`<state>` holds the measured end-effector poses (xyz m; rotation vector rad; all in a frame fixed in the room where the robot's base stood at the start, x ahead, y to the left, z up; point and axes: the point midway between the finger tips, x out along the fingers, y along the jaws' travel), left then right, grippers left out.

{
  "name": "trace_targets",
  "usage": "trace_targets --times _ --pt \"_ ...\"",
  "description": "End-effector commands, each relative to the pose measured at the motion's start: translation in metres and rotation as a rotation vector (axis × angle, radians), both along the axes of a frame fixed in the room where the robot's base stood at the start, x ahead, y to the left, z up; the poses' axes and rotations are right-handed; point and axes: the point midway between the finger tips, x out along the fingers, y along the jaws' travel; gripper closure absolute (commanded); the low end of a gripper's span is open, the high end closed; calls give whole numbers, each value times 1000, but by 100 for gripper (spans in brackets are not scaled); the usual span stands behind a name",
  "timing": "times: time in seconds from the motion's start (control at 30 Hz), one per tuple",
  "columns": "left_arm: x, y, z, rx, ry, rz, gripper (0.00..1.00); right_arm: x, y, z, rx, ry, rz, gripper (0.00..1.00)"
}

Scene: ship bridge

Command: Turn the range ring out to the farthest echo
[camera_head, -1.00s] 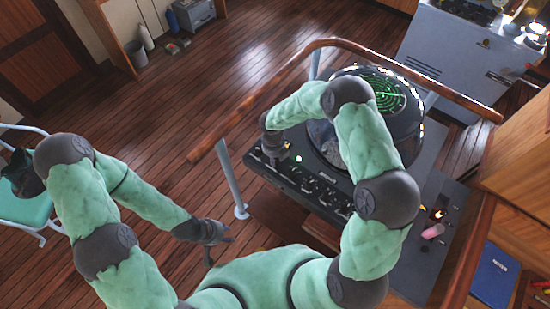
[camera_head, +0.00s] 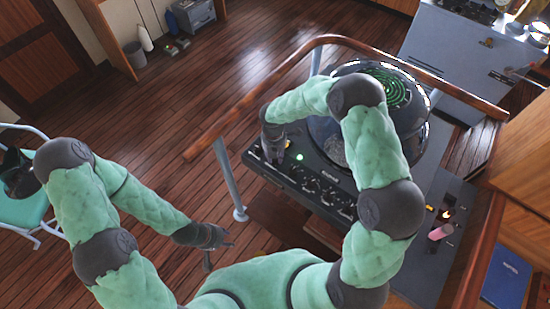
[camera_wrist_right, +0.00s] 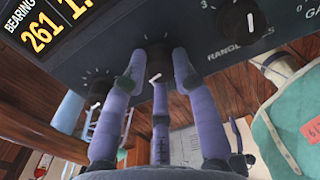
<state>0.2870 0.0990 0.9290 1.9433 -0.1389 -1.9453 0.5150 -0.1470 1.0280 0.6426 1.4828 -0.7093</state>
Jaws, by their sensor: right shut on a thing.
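The radar console (camera_head: 320,180) stands at the right, with a round screen (camera_head: 393,88) of green rings on its dome, partly hidden by my right arm. My right gripper (camera_head: 275,150) is at the left end of the console's control row. In the right wrist view its purple-grey fingers (camera_wrist_right: 157,75) are closed around a dark knob (camera_wrist_right: 155,48), largely hidden between them. A range knob (camera_wrist_right: 238,20) is to its right, and another knob (camera_wrist_right: 97,88) to its left. A bearing display (camera_wrist_right: 40,35) reads 261; the display beside it is cut off. My left gripper (camera_head: 222,247) is open and empty above the floor.
A wooden handrail (camera_head: 270,90) on metal posts curves around the console. A green lamp (camera_head: 299,157) is lit beside my right gripper. A pink cylinder (camera_head: 440,232) and a blue notebook (camera_head: 505,275) are at the right. A chair (camera_head: 22,212) stands at far left.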

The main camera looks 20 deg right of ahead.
Motion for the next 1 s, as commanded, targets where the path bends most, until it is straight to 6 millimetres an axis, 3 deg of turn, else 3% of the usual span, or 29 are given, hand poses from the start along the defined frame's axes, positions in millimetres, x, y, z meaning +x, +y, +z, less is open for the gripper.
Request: trace_targets --times 1.0 --pt "0 0 -55 0 0 0 60 1 -2 -1 2 -4 -965 100"
